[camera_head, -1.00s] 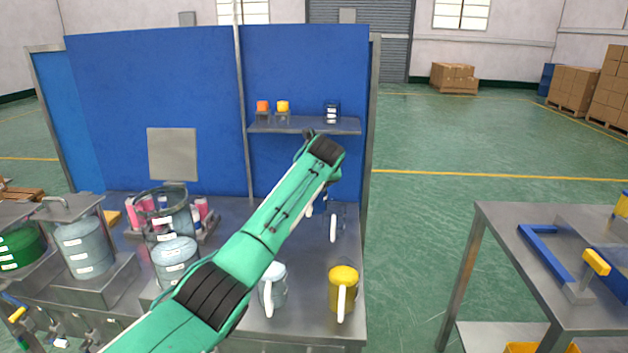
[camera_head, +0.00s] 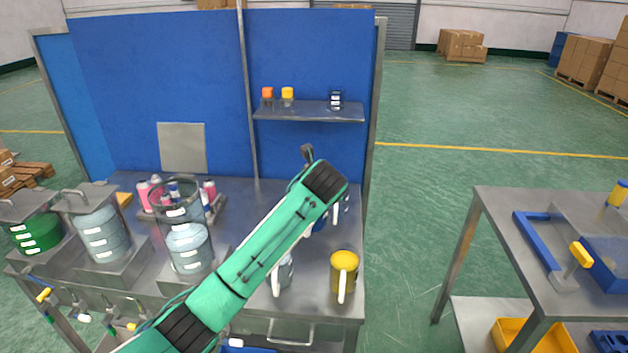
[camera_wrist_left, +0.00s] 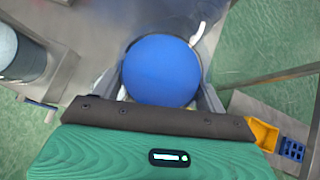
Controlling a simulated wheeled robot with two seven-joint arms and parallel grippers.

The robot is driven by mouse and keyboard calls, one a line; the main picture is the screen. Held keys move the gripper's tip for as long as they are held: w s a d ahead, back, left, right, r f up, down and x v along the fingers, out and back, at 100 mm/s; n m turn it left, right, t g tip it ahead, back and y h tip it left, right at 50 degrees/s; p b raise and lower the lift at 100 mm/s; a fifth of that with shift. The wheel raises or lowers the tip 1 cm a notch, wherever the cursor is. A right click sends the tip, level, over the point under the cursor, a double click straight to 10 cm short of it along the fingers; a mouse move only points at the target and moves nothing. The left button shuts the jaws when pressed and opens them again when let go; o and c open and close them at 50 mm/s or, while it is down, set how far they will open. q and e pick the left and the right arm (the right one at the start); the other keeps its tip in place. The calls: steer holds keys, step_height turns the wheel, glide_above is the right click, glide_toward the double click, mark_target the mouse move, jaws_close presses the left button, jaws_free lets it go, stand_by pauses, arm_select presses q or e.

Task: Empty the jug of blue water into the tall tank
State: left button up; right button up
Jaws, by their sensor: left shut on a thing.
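The jug of blue water (camera_wrist_left: 160,72) fills the middle of the left wrist view as a round blue surface seen from above. My left gripper (camera_wrist_left: 163,88) is shut on it, with a finger on each side. In the head view my left arm covers most of the jug; a little blue (camera_head: 319,226) shows beside the wrist, and the gripper itself is hidden. A tall tank with a clear, open-looking upper cylinder (camera_head: 176,203) and pale-blue lower part (camera_head: 190,249) stands left of the arm on the bench. My right gripper is not in view.
A lidded pale tank (camera_head: 103,236) and a green tank (camera_head: 36,234) stand further left. A yellow jug (camera_head: 344,273) and a pale jug (camera_head: 284,272) stand near the bench's front. A shelf (camera_head: 310,112) is behind. A second table (camera_head: 500,222) is right, across open floor.

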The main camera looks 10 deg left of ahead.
arm_select(q)
steer(key=s+p, duration=1.4)
steer(key=s, duration=0.4)
steer(key=shift+w+r, duration=0.1)
